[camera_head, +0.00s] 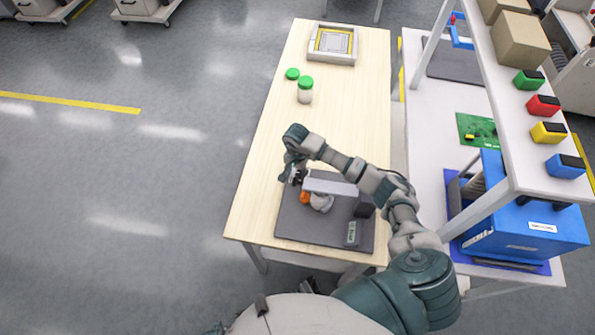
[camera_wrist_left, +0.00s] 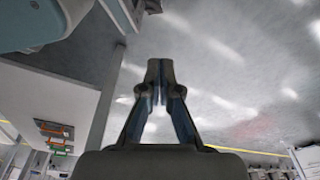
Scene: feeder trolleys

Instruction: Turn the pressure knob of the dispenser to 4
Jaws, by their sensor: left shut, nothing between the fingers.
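A grey device with a pale flat top (camera_head: 330,187), possibly the dispenser, stands on a dark grey mat (camera_head: 292,222) on the wooden table. An orange part (camera_head: 305,197) and a rounded whitish part (camera_head: 321,202) show below its top. I cannot make out a pressure knob or its numbers. My right arm reaches over the mat from the lower right and partly covers the device. My right gripper (camera_head: 293,175) points down at the device's left end; its fingers are too small to read. My left gripper (camera_wrist_left: 160,68) is shut and empty, with floor behind it.
A green-lidded jar (camera_head: 305,92), a green lid (camera_head: 292,74) and a framed tray (camera_head: 332,44) stand farther back on the table. On the right, a white workbench holds a blue box (camera_head: 525,228) under a shelf with coloured bins (camera_head: 543,105).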

